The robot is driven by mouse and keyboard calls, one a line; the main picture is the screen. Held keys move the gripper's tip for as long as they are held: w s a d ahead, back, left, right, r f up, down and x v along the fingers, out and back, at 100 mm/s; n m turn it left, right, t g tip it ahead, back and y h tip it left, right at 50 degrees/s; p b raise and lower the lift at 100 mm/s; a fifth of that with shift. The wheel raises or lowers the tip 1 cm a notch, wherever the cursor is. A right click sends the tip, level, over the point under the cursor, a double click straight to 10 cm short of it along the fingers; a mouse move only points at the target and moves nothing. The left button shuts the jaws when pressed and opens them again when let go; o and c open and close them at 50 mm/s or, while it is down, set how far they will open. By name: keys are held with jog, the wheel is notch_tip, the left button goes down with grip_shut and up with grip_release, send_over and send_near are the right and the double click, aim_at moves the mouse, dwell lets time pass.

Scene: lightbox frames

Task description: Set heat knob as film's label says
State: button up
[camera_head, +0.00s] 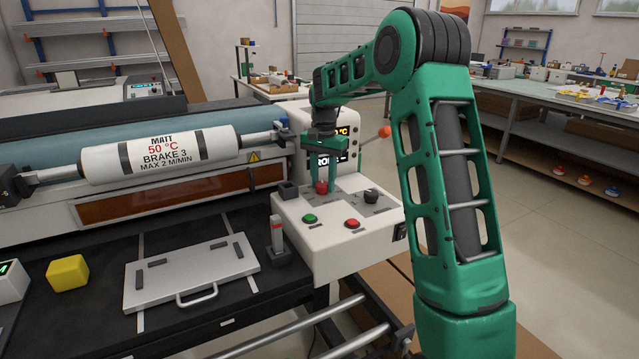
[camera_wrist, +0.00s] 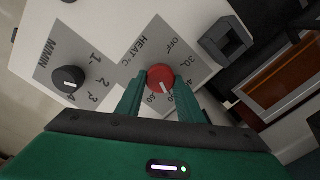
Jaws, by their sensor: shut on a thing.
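The white film roll (camera_head: 202,146) lies across the laminator at left; its label reads MATT, 50 °C, BRAKE 3, MAX 2 M/MIN. The red heat knob (camera_wrist: 160,76) stands on the white control panel (camera_head: 330,256) and also shows in the head view (camera_head: 321,187). My gripper (camera_wrist: 160,86) is shut on it from above, one finger on each side, and it shows in the head view (camera_head: 322,178). The knob's white pointer faces down and slightly right in the wrist view, between the 4-something and 60 marks. The mark right at it is partly hidden by my fingers.
A black M/MIN knob (camera_wrist: 68,79) sits beside the heat dial. A green button (camera_head: 309,219) and a red button (camera_head: 352,224) are at the panel's front. A display (camera_head: 341,131) behind is partly covered by my gripper. A dark square holder (camera_wrist: 226,42) stands near the knob.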

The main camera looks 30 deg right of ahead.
aim_at(324, 184)
jog(key=o, duration=1.1)
jog(key=shift+a, duration=0.25)
jog(key=shift+d, duration=0.1)
notch_tip(324, 184, up, 11)
jog(key=shift+f, duration=0.15)
jog(key=s+d+n, duration=0.3)
jog(key=s, duration=2.1)
jog(key=s+a+f, duration=0.1)
jog(key=s+f, duration=0.2)
jog(key=s, duration=0.4)
jog(key=s+a+f+n, duration=0.1)
jog(key=s+f, duration=0.3)
jog(key=s, duration=0.3)
jog(key=s+a+f+n, duration=0.1)
jog(key=s+a+f, duration=0.1)
jog(key=s, duration=0.5)
jog(key=shift+f, duration=0.7)
